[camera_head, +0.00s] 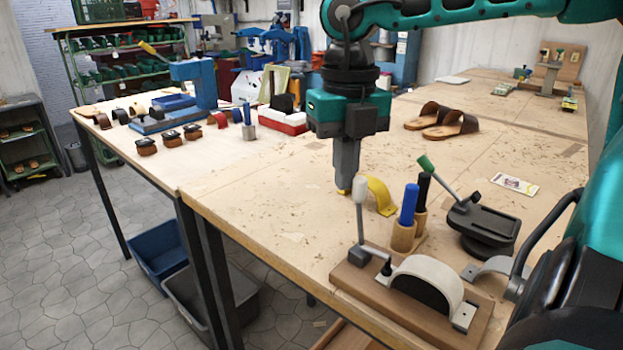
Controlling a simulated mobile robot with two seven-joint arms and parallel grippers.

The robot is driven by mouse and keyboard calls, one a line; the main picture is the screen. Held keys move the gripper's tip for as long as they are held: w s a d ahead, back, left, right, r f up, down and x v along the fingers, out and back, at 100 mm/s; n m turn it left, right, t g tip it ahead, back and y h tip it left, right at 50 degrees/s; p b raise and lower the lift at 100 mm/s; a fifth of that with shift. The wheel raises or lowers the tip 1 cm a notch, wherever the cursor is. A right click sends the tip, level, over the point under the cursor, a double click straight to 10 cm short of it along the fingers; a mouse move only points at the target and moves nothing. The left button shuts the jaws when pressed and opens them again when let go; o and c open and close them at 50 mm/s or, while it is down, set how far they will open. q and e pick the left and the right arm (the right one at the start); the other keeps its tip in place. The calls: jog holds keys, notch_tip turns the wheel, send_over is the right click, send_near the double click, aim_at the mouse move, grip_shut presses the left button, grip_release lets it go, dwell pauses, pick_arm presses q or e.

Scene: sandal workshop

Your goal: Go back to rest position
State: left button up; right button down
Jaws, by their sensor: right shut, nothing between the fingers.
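My right gripper (345,187) hangs from the arm that comes in from the top right. Its dark fingers point down, shut and empty, over the wooden workbench (270,215). A curved yellow strap (381,196) stands on the bench just right of the fingertips; I cannot tell whether they touch. My left gripper is not in view.
A white-knobbed lever (360,205) rises in front of the fingers, by a board with a grey arched form (428,282). Blue and black-handled tools (408,205) and a black swivel stand (482,228) are to the right. Brown sandals (441,121) lie behind.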

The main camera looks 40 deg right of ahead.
pick_arm(q)
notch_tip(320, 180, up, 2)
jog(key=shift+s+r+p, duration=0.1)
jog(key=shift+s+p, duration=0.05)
jog(key=shift+p, duration=0.5)
pick_arm(e)
notch_tip(320, 180, up, 3)
jog(key=shift+s+a+r, duration=0.15)
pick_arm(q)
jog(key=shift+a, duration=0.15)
